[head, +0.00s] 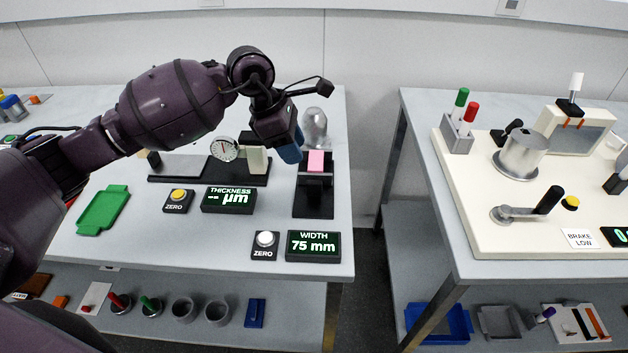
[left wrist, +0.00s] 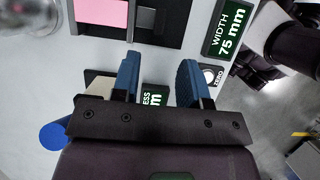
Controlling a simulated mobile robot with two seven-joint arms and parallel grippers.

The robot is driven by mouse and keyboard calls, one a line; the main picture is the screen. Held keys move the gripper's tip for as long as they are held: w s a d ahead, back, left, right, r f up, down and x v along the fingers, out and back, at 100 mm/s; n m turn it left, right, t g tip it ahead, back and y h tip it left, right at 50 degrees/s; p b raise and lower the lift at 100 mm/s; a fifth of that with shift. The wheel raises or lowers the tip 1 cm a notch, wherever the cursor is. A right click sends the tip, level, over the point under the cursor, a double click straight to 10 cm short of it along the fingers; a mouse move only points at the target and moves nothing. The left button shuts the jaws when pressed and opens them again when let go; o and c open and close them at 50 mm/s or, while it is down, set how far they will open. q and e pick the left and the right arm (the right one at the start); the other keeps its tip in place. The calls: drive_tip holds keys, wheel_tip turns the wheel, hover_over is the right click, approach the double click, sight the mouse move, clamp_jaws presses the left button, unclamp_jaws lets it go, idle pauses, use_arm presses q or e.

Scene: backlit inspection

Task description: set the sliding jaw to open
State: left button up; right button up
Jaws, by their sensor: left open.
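The width gauge (head: 314,202) is a black fixture near the right end of the left table. A pink block (head: 316,161) sits in it, with a black upright part (head: 315,180), perhaps the sliding jaw, on its near side. The pink block also shows at the top of the left wrist view (left wrist: 100,12), beside a dark slot. The width display (head: 313,244) reads 75 mm. My left gripper (head: 290,153) is above the table, just left of the gauge. Its blue fingers (left wrist: 158,78) are apart with nothing gripped between them. My right gripper is out of view.
A thickness gauge with a dial (head: 224,149) stands left of my gripper, its display (head: 228,199) in front. A zero button (head: 265,239) is beside the width display. A clear rounded object (head: 315,124) stands behind the gauge. A gap separates the right table (head: 437,190).

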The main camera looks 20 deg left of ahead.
sight(314, 182)
use_arm(q)
drive_tip(key=b+x, duration=0.1)
drive_tip(key=x, duration=1)
drive_tip(key=shift+d+r, duration=0.1)
clamp_jaws()
